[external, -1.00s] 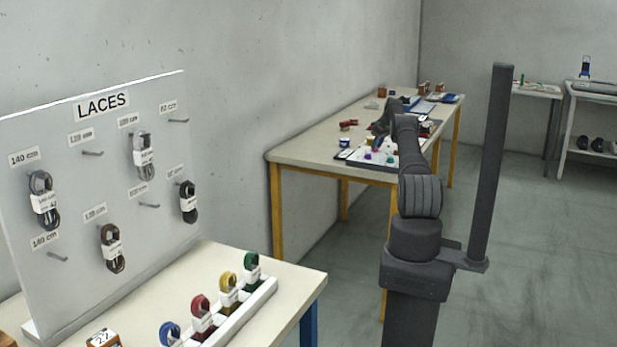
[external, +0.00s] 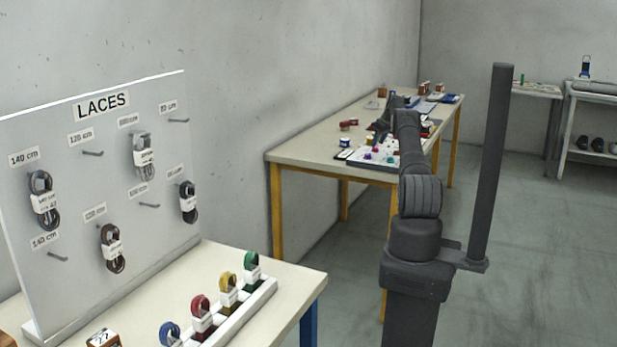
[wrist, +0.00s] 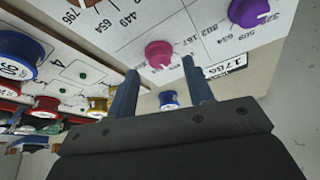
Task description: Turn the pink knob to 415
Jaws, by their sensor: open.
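The pink knob (wrist: 159,54) shows in the wrist view on a white panel (wrist: 118,40) printed with numbers. Marks such as 449, 654 and 167 are around it; which mark its pointer faces is too small to tell. My gripper (wrist: 160,78) is open, one finger on each side of the knob's near edge in the picture. I cannot tell whether the fingers touch it. A purple knob (wrist: 248,12) is to its right on the same panel. In the external view the panel (external: 372,163) lies on the far table, with my gripper over it, too small to make out.
Several coloured spools, including a blue one (wrist: 20,58) and a red one (wrist: 47,104), stand close by in the wrist view. The far table (external: 305,152) is against the wall. A lace board (external: 75,190) stands on the nearer table at left.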

